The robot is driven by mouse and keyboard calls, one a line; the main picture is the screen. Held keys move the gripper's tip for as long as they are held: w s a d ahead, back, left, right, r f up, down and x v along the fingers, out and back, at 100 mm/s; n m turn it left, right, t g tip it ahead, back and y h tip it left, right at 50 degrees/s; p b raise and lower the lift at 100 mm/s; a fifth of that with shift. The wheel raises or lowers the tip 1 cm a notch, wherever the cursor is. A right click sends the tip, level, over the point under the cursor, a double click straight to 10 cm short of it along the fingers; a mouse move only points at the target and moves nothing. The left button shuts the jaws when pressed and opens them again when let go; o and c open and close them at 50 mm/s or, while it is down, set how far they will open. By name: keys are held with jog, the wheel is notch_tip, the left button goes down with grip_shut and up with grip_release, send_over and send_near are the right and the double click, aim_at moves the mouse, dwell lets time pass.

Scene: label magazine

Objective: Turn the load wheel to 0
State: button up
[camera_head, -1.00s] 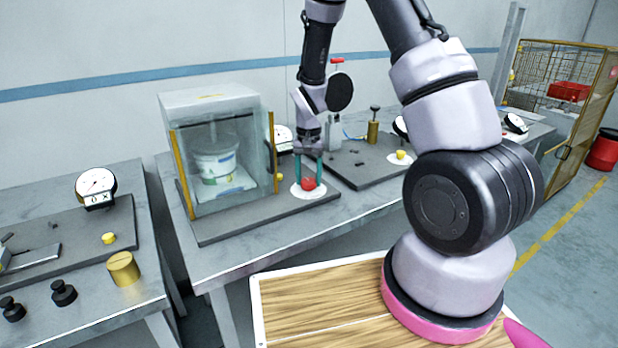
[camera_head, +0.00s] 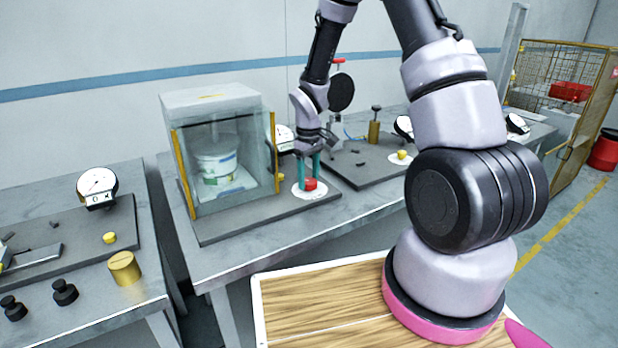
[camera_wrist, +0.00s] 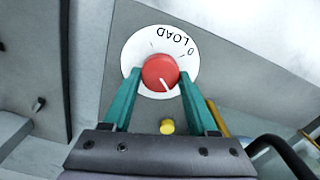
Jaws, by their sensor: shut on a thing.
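The load wheel (camera_head: 312,185) is a red round knob on a white dial disc (camera_head: 302,195), at the front right of the middle bench's dark plate. In the wrist view the wheel (camera_wrist: 160,71) shows a white pointer line aimed down, towards my side. The dial (camera_wrist: 135,52) bears "LOAD" upside down at the top and "0" at upper right, so the pointer is turned well away from the 0. My gripper (camera_wrist: 160,75) has its two teal fingers on opposite sides of the wheel, shut on it. The gripper (camera_head: 309,180) also shows in the head view, above the dial.
A glass cabinet (camera_head: 225,150) with a white tub stands just left of the wheel. A yellow knob (camera_wrist: 167,127) lies near the fingers in the wrist view. A gauge (camera_head: 97,186) and a brass cylinder (camera_head: 124,268) are on the left bench.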

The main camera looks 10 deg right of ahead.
aim_at(309, 181)
jog(key=n, duration=0.4)
jog(key=shift+n, duration=0.3)
jog(key=n, duration=0.4)
jog(key=shift+s+n, duration=0.1)
jog(key=shift+n, duration=0.2)
jog(key=n, duration=0.4)
jog(key=shift+s+n, duration=0.1)
jog(key=shift+n, duration=2.3)
jog(key=o, duration=1.4)
notch_tip(309, 181, up, 11)
jog(key=shift+f, duration=0.1)
